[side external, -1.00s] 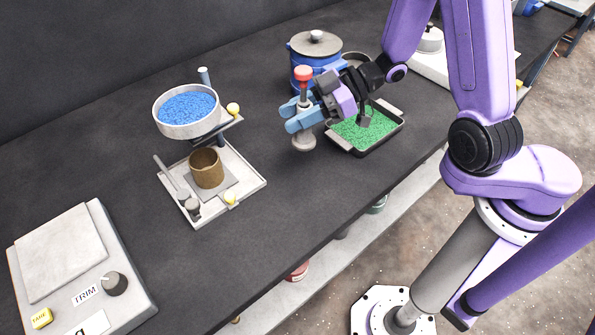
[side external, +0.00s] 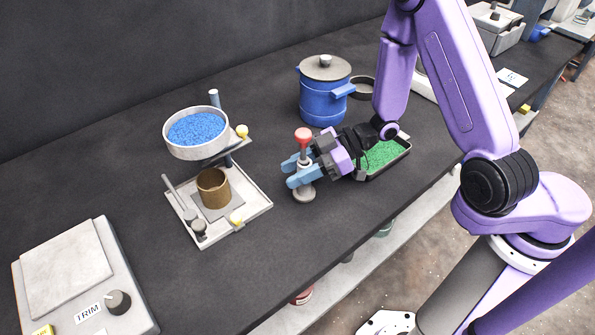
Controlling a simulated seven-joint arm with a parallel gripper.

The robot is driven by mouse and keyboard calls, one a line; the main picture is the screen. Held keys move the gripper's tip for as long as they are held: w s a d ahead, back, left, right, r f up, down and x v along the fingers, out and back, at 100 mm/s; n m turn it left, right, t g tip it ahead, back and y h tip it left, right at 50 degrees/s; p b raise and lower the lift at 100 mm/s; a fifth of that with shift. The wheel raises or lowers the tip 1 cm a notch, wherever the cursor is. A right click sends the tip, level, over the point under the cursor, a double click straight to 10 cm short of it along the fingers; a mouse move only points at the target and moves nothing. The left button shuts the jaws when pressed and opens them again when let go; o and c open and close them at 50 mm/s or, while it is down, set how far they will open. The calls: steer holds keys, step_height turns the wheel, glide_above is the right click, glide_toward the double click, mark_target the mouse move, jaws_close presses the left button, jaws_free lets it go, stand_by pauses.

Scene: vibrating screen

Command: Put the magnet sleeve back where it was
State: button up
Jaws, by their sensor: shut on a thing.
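The magnet sleeve (side external: 304,158) is a slim upright grey post with a red knob on top and a round grey foot (side external: 304,193). My gripper (side external: 293,172), with blue fingers, is shut on its shaft, one finger on the far side and one on the near side. The sleeve stands nearly upright over the dark bench, right of the screen stand. I cannot tell whether its foot touches the bench. The black tray of green granules (side external: 404,148) lies just right of my gripper, partly hidden by it.
The screen stand has a pan of blue granules (side external: 197,129) above a white base (side external: 252,208) with a brown cup (side external: 213,188). A scale (side external: 70,280) is front left. Bench near the front edge is clear.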

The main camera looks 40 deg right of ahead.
steer(key=shift+f, duration=0.35)
steer(key=shift+f, duration=0.15)
steer(key=o, duration=1)
